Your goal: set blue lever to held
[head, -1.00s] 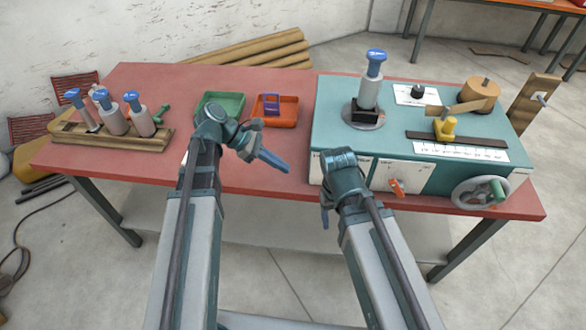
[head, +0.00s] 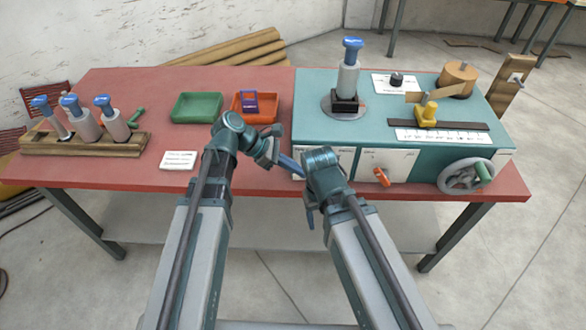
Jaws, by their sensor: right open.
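I cannot make out a blue lever for certain. The teal machine (head: 420,160) stands on the right of the red table, and my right wrist covers part of its labelled front panel. An orange lever (head: 382,177) shows on that panel. My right gripper (head: 309,212) hangs open in front of the table edge, left of the panel, and appears empty. My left gripper (head: 289,165) points right toward the panel's left end, close to my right wrist. Its fingers look like one narrow blue-grey bar, so its opening is unclear.
A handwheel (head: 465,176) sticks out at the panel's right. A blue-topped tool (head: 348,75) stands on the machine. Green (head: 196,107) and orange (head: 257,116) trays lie left of it. A wooden rack (head: 85,145) holds several blue-topped tools. A white card (head: 179,160) lies near the front edge.

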